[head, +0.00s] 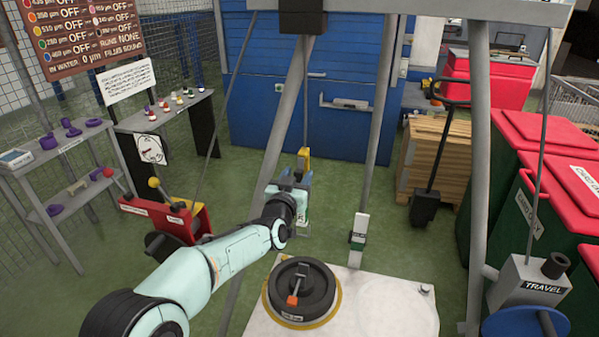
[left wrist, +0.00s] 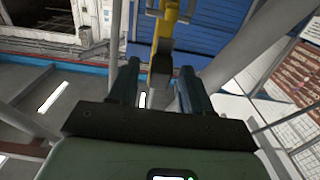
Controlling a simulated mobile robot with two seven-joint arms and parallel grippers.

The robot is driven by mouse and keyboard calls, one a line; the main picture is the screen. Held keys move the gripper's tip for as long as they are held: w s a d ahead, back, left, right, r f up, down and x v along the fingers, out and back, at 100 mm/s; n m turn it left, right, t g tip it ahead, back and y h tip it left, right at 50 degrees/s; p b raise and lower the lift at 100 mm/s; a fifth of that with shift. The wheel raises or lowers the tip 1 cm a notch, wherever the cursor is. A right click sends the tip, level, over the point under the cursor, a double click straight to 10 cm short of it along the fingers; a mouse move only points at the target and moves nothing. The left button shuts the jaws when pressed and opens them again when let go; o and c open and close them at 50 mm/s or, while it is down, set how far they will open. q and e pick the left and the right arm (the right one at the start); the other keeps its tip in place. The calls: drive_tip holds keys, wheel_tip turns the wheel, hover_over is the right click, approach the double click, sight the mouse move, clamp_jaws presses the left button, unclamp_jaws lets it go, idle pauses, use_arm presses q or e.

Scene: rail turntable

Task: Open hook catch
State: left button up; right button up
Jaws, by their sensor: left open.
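A yellow hook-like piece (head: 304,156), which looks like the hook catch, hangs at the lower end of a thin dark rod. In the left wrist view the yellow piece (left wrist: 166,38) is at top centre, and its lower end shows between my fingertips. My left gripper (head: 300,178) is open just below and in front of it; its two dark fingers also show in the left wrist view (left wrist: 158,70). I cannot tell whether either finger touches the yellow piece. The latch detail of the hook is too small to make out. My right gripper is not in view.
Grey slanted frame legs (head: 376,120) stand around the hook. A white plate (head: 395,310) with a round black turntable part (head: 302,285) lies below right. A blue cabinet (head: 255,95) stands behind. Red-lidded bins (head: 530,145) are at right, and a red lever box (head: 180,222) is at left.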

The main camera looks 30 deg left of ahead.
use_arm(q)
drive_tip(key=shift+x, duration=1.35)
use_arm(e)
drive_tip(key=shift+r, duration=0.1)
